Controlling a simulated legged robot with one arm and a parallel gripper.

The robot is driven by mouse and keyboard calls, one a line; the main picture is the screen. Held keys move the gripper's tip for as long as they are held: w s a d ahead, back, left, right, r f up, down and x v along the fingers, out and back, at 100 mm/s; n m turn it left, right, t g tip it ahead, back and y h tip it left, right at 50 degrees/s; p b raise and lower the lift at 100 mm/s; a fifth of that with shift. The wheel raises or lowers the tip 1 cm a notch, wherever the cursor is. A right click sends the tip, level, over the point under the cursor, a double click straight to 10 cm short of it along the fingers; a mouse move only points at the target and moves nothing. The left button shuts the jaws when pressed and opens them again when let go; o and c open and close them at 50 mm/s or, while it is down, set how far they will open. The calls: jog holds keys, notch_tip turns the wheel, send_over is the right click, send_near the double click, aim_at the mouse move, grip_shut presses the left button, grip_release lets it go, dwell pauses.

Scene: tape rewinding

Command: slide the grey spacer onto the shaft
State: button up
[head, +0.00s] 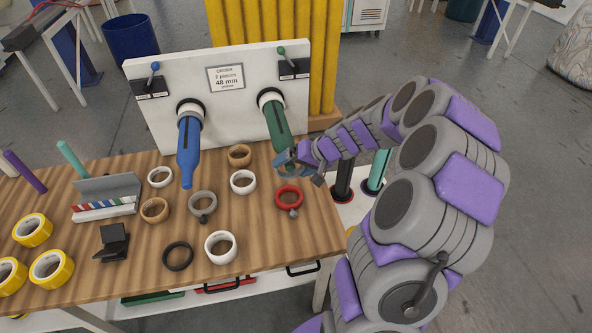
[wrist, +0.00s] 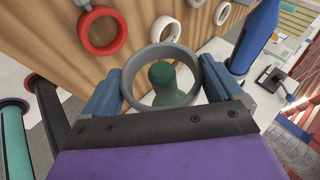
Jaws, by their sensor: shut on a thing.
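My gripper (head: 290,161) is at the lower free end of the green shaft (head: 275,120), which tilts down from the white panel. In the wrist view, my gripper (wrist: 161,85) has its two blue fingers on either side of the grey spacer (wrist: 160,49), shut on it. The green shaft's rounded end (wrist: 162,75) shows within the spacer's opening. I cannot tell how far the shaft passes into the ring. In the head view the held spacer is largely hidden by the fingers.
The blue shaft (head: 189,145) hangs to the left on the same white panel (head: 228,120). A red ring (head: 289,198), white rings (head: 221,247), a grey ring with a knob (head: 203,202) and yellow tape rolls (head: 51,270) lie on the wooden table (head: 140,255). Dark and teal posts stand right of the table.

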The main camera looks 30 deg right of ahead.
aim_at(281, 108)
jog(key=shift+w+d+p, duration=0.65)
jog(key=shift+w+d, duration=0.25)
jog(key=shift+w, duration=2.25)
jog(key=shift+w+d+p, duration=0.7)
jog(key=shift+w+d, duration=0.2)
jog(key=shift+w, duration=2.25)
jog(key=shift+w+d+p, duration=0.65)
jog(key=shift+w+d, duration=0.25)
jog(key=shift+w, duration=2.25)
jog(key=shift+w+d+p, duration=0.3)
jog(key=shift+w+p, duration=0.05)
jog(key=shift+w, duration=0.5)
jog(key=shift+w+d+p, duration=0.25)
jog(key=shift+w+p, duration=0.1)
jog(key=shift+w, duration=0.45)
jog(key=shift+w+d+p, duration=0.3)
jog(key=shift+w+p, duration=0.05)
jog(key=shift+w, duration=0.5)
jog(key=shift+w+p, duration=0.45)
jog(key=shift+w, duration=0.25)
jog(key=shift+w, duration=0.1)
jog(key=shift+d, duration=0.1)
jog(key=shift+w+d+r+p, duration=0.15)
jog(key=shift+w+p, duration=0.15)
jog(key=shift+p, duration=0.15)
jog(key=shift+w, duration=0.15)
jog(key=shift+f, duration=0.25)
